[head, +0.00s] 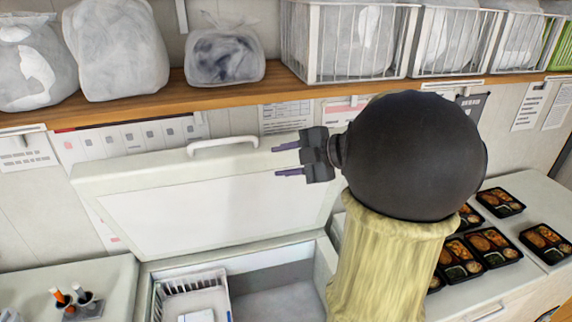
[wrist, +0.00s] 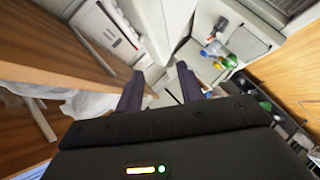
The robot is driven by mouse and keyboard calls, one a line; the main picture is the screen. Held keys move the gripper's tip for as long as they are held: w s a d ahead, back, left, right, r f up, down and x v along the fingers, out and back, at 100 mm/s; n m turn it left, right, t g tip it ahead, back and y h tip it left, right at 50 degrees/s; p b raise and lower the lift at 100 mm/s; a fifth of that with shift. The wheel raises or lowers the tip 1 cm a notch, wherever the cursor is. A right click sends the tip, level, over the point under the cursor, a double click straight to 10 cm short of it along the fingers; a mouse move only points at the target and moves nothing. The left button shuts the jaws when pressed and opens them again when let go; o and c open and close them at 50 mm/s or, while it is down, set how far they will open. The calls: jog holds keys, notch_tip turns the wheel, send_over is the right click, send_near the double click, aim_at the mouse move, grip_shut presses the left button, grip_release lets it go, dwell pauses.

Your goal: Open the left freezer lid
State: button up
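The left freezer lid (head: 215,208) is a white panel with a pale handle (head: 222,143) along its top edge. It stands raised and tilted back toward the wall, with its inner side showing. The freezer (head: 320,268) below is uncovered and shows its inside. My gripper (head: 283,161) is beside the upper right part of the lid, to the right of the handle. Its two fingers are apart with nothing between them, and they also show apart in the wrist view (wrist: 158,88). I cannot tell whether it touches the lid.
A white wire basket (head: 190,290) sits inside the freezer at the left. A wooden shelf (head: 200,95) with bags and baskets runs above the lid. Several bento trays (head: 490,247) lie on the white surface at right. Pens in holders (head: 75,300) stand at lower left.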

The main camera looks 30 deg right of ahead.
jog(key=shift+r, duration=0.1)
jog(key=shift+c, duration=1.3)
jog(key=shift+w, duration=0.1)
jog(key=c, duration=0.4)
jog(key=w+m, duration=0.1)
jog(key=w+a+f+m+t+h+b, duration=0.1)
jog(key=w+f+m+t+h+b, duration=0.1)
jog(key=w, duration=0.1)
jog(key=shift+a, duration=0.15)
grip_shut()
jog(key=w+a+f+m+h+b, duration=0.1)
jog(key=a+f+m+h+b, duration=0.15)
jog(key=f+m, duration=0.3)
jog(key=w+a+f+m+h+b, duration=0.1)
jog(key=f+m+h, duration=0.3)
jog(key=f, duration=0.2)
jog(key=s+a+f+m+g+b, duration=0.2)
jog(key=s+a+f+g, duration=0.3)
jog(key=s+f, duration=0.3)
jog(key=s+a+f+m+g+b, duration=0.2)
jog(key=s+a+f+m+g, duration=0.3)
jog(key=s+f, duration=0.4)
jog(key=shift+s+a+f+y, duration=0.2)
jog(key=shift+a+y, duration=0.25)
jog(key=shift+a, duration=0.15)
